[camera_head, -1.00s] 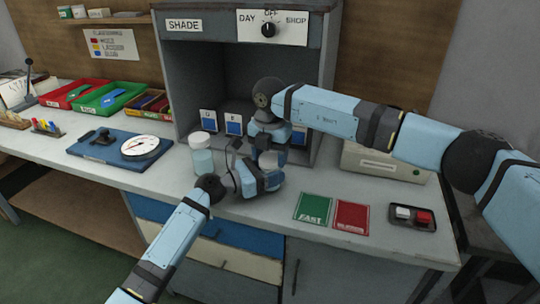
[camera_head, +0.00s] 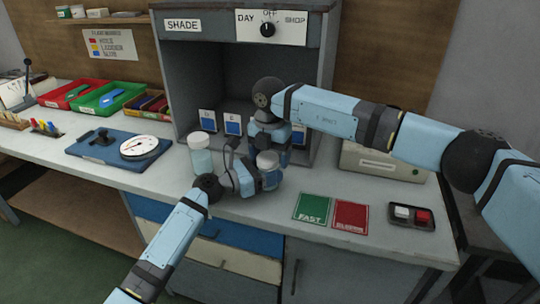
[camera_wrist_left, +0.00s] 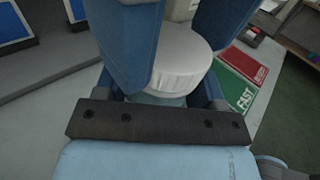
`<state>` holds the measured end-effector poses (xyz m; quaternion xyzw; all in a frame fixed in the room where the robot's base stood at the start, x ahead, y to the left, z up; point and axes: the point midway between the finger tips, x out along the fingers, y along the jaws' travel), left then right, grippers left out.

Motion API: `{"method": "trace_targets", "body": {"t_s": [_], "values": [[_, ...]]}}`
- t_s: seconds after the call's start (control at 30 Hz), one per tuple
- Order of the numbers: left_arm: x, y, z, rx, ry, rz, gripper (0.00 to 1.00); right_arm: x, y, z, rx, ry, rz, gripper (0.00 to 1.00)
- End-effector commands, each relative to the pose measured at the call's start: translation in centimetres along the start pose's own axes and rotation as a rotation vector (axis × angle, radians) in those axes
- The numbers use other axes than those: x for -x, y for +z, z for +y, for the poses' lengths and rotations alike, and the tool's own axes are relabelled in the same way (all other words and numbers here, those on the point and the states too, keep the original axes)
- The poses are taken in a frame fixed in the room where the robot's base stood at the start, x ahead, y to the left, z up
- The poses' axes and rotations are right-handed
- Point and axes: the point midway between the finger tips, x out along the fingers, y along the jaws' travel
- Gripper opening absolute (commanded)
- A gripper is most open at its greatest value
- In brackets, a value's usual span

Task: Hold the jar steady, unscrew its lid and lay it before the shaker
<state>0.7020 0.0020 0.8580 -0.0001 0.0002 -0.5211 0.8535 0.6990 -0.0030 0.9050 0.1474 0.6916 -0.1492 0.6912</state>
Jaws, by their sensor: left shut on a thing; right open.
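My left gripper (camera_head: 269,178) is shut around the jar's body from the front left. In the left wrist view the ribbed white lid (camera_wrist_left: 180,58) sits on the jar between the blue fingers; most of the body is hidden. My right gripper (camera_head: 268,143) points down just above the lid and is open; its fingertips are hard to make out.
Green (camera_head: 313,208) and red (camera_head: 350,216) cards lie right of the jar, with a button tray (camera_head: 411,215) beyond. The grey cabinet (camera_head: 180,75) encloses the space behind. A blue board with a dial (camera_head: 139,147) lies left. Bare bench shows between the jar and cards.

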Motion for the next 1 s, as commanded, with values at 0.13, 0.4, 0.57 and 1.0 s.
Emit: {"method": "trace_targets", "body": {"t_s": [0.13,0.4,0.57,1.0], "values": [[-0.3,0.0,-0.5,0.0,-0.009,0.0,0.0,1.1,-0.3,0.3,0.005,0.008,0.0,0.85],[-0.2,-0.1,-0.3,0.001,-0.006,0.001,0.0,4.4,-0.2,0.3,0.004,0.007,0.0,0.85],[-0.2,0.0,-0.2,0.0,-0.005,0.0,0.0,6.4,-0.1,0.3,0.043,0.007,-0.002,0.8],[-0.1,0.0,-0.2,0.0,-0.003,0.0,0.0,5.3,-0.1,0.1,0.11,0.002,0.003,0.8]]}}
